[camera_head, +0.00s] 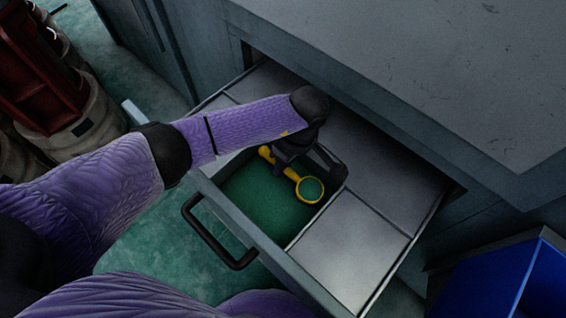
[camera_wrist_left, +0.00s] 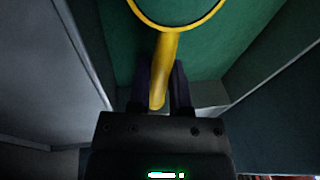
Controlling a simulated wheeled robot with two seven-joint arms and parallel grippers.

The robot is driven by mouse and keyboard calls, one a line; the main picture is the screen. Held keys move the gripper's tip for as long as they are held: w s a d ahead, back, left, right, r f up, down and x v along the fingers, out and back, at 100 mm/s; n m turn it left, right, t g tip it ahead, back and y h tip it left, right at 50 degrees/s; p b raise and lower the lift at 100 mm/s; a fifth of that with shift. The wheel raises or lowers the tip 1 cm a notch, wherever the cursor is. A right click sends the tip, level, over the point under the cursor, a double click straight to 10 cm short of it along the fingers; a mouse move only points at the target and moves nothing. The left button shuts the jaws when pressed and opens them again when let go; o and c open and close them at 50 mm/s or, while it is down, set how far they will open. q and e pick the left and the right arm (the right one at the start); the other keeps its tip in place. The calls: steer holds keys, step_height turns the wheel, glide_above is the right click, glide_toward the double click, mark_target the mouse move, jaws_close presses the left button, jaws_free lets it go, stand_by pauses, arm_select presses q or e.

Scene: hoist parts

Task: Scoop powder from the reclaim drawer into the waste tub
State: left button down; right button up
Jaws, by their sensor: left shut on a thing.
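My left gripper (camera_head: 284,166) is shut on the handle of a yellow scoop (camera_head: 297,177), over the open drawer (camera_head: 347,250). Green powder (camera_head: 255,203) covers the floor of the drawer's sunken middle compartment. The scoop's round bowl is over the powder and looks green inside; I cannot tell whether it touches the powder or how full it is. In the left wrist view, the scoop (camera_wrist_left: 167,60) points away from the jaws, its bowl cut off at the top edge. A blue open tub (camera_head: 490,289) stands at the lower right of the head view, partly cut off. My right gripper is out of view.
The grey cabinet top (camera_head: 440,70) overhangs the drawer's back. A black handle (camera_head: 218,236) sticks out from the drawer front. Flat metal panels flank the powder compartment. Red and pale equipment (camera_head: 65,95) stands at the left on the green floor.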

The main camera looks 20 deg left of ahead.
arm_select(q)
steer(key=v, duration=0.1)
steer(key=p+v, duration=0.2)
steer(key=shift+s+a+r, duration=0.15)
steer(key=shift+a+r, duration=0.1)
steer(key=shift+s+a+p+v, duration=0.1)
steer(key=shift+a+p+v, duration=0.05)
steer(key=shift+p+v, duration=0.55)
steer(key=shift+s+a+p+v, duration=0.1)
steer(key=shift+p+v, duration=0.35)
steer(key=shift+v, duration=0.4)
steer(key=shift+s+a+p+v, duration=0.1)
steer(key=shift+a+p+v, duration=0.05)
steer(key=shift+p+v, duration=0.55)
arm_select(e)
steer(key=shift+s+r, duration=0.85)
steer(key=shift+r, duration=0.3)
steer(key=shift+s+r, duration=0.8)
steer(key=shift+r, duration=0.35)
arm_select(q)
steer(key=shift+r, duration=0.2)
